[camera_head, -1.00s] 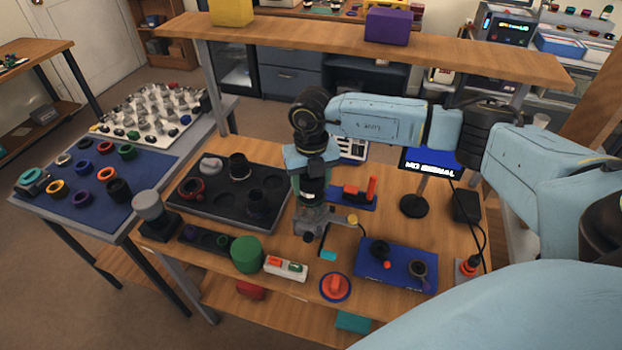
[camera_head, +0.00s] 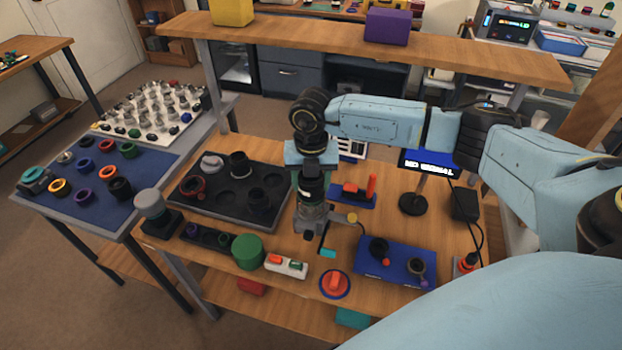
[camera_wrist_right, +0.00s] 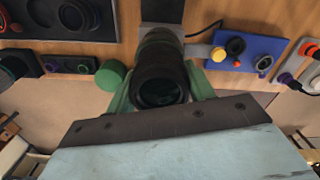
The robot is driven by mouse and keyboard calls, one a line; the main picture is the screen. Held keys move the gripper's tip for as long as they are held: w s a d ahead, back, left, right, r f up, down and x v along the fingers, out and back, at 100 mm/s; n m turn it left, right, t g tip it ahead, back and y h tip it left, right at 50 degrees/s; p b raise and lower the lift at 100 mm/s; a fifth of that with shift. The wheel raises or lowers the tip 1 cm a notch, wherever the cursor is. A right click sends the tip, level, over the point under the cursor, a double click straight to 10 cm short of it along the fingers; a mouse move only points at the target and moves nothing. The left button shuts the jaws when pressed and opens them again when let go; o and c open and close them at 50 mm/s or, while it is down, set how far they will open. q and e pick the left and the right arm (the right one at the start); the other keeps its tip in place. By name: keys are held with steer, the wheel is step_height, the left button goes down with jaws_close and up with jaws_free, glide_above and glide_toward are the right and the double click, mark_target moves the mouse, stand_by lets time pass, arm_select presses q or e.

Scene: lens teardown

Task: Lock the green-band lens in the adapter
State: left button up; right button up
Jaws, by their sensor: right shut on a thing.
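My right gripper (camera_head: 312,190) points down over the middle of the bench and is shut on a black lens barrel (camera_head: 312,214). In the right wrist view the dark lens (camera_wrist_right: 160,82) sits between the two green fingers, its round glass end facing the camera. The lens's lower end is at a grey fixture (camera_head: 337,218) with a yellow knob (camera_head: 352,217), which I take for the adapter. The knob also shows in the right wrist view (camera_wrist_right: 218,54). Whether the lens is fully seated is hidden. My left gripper is not in view.
A dark tray (camera_head: 225,213) with several lens parts lies left of the gripper. A small screen (camera_head: 430,163) stands behind right. A shelf (camera_head: 350,47) spans above.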

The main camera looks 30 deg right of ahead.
steer(key=shift+m, duration=1)
steer(key=shift+p, duration=0.35)
steer(key=shift+m, duration=0.6)
steer(key=o, duration=1.3)
step_height(320, 180, up, 14)
steer(key=shift+f+b, duration=0.25)
steer(key=shift+b, duration=0.4)
steer(key=shift+f, duration=0.1)
